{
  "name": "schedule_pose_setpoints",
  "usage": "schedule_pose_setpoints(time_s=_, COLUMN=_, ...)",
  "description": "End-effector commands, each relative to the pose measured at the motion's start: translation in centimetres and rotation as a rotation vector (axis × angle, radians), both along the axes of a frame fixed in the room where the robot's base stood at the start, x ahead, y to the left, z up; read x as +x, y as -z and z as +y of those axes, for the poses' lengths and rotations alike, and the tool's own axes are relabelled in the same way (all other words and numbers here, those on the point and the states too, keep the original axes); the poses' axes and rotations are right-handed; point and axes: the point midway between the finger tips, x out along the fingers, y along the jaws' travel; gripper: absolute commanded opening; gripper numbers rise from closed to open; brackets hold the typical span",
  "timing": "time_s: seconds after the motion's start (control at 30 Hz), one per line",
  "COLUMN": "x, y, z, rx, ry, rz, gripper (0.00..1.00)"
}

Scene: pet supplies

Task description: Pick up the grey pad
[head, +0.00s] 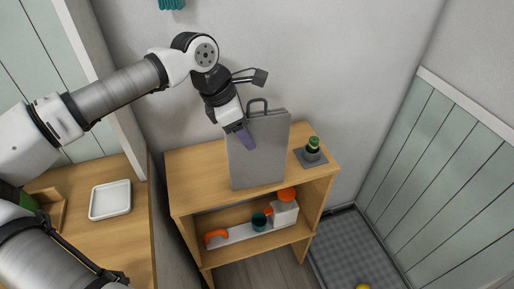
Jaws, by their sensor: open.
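A large flat grey pad (265,165) with a dark handle loop at its top stands upright on top of the wooden shelf unit, close to the wall. My gripper (247,143) is open at the upper left of the pad, pointing down. Its purple finger overlaps the pad's upper left part in the head view. I cannot tell whether it touches the pad or is only in front of it. My gripper hides a bit of the pad's upper left edge.
A small dark grey square (302,159) with a green-topped bottle (313,145) is right of the pad. A white tray (110,214) lies left.

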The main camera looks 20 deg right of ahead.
Motion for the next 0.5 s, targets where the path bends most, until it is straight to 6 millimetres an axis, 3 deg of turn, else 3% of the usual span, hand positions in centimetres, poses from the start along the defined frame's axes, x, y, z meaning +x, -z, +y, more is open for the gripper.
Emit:
schedule_pose_setpoints(time_s=0.23, x=0.0, y=0.17, z=-0.08, rx=-0.001, ry=0.0, rz=-0.001, gripper=0.54)
schedule_pose_setpoints(time_s=0.5, x=0.0, y=0.15, z=-0.06, rx=-0.001, ry=0.0, rz=0.0, gripper=0.19)
